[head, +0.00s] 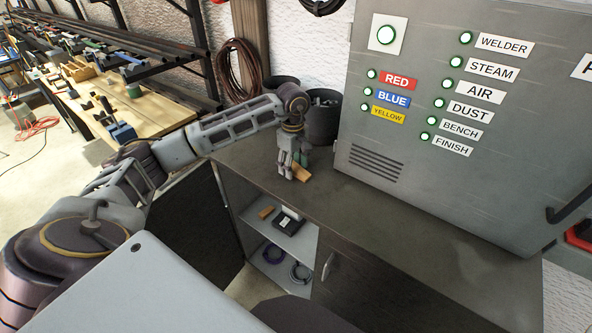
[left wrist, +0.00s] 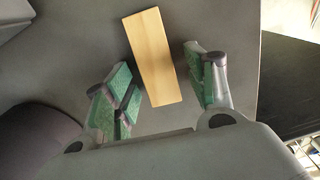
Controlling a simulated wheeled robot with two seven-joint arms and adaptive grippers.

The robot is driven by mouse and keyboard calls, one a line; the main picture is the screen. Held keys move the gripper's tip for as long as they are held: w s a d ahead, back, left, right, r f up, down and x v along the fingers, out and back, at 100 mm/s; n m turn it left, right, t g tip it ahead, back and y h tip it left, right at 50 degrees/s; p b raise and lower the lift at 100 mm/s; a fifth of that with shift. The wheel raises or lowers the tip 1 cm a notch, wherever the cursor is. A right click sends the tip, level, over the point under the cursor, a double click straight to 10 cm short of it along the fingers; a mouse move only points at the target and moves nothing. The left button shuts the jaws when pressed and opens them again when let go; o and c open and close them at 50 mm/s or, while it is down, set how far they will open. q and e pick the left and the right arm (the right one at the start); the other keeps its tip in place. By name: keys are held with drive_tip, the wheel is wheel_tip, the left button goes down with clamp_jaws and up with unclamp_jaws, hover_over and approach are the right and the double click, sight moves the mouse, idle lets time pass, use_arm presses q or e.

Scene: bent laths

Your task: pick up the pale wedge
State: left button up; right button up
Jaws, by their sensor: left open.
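The pale wedge (left wrist: 153,58) is a light wooden piece lying on the dark countertop. In the left wrist view it sits between and just beyond the two green-padded fingers of my left gripper (left wrist: 163,98), apart from both. In the head view the wedge (head: 301,173) shows at the fingertips of my left gripper (head: 291,171), partly hidden by them. My left gripper is open, pointing down at the counter. My right gripper is not in view.
The dark countertop (head: 400,222) runs right, clear in front of a grey control cabinet (head: 440,120) with lamps and labels. Dark bins (head: 323,120) stand behind the gripper. An open shelf (head: 262,238) below holds a brown block and coils. A wooden workbench (head: 150,110) stands at left.

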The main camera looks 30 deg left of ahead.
sight(293, 165)
use_arm(q)
drive_tip(key=c, duration=1.1)
drive_tip(key=shift+r, duration=0.15)
drive_tip(key=shift+r, duration=0.7)
wheel_tip(293, 165, up, 8)
drive_tip(key=shift+r+b, duration=0.2)
drive_tip(key=shift+b, duration=0.55)
